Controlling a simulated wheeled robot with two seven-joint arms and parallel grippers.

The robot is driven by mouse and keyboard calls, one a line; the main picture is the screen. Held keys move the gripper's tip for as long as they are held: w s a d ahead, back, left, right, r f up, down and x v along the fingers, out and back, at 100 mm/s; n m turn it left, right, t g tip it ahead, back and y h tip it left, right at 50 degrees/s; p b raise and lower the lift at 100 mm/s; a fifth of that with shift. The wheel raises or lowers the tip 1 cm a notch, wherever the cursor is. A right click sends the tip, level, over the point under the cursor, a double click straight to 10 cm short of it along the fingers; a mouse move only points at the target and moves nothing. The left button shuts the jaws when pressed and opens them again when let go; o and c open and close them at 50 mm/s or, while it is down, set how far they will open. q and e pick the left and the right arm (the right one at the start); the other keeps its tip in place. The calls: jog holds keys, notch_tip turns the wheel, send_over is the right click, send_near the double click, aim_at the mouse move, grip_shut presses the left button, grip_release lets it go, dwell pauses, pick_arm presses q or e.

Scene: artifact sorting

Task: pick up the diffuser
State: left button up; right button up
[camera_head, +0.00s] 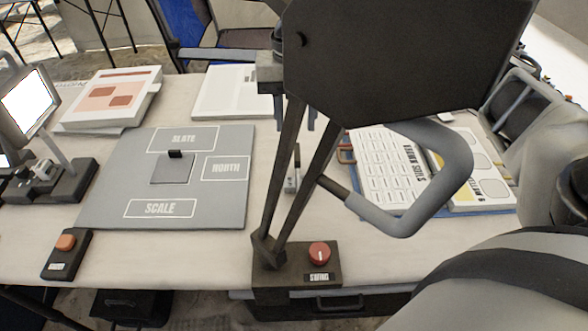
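I cannot tell for certain which thing is the diffuser. A thin grey square plate (171,171) lies near the middle of the large grey mat (110,205), with a small black block (175,153) at its back edge. A big dark lamp-like head (400,55) on two slanting rods (300,170) fills the upper middle, very close to the camera, and a curved grey handle (455,165) sticks out beneath it. Pale-grey pieces behind the head are mostly hidden. My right arm (490,285) enters at the lower right. I make out neither gripper.
The pale table (60,220) holds a white book with orange patches (115,95), white sheets (225,90), and a printed chart (375,165) at right. A red knob (319,254) sits on a dark box in front. An orange button (65,242) and a small screen (28,100) stand left.

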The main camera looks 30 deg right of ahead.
aim_at(297, 168)
notch_tip(297, 168, down, 13)
jog(key=shift+d+r, duration=0.15)
dwell(0.4)
jog(key=shift+c, duration=0.3)
grip_shut()
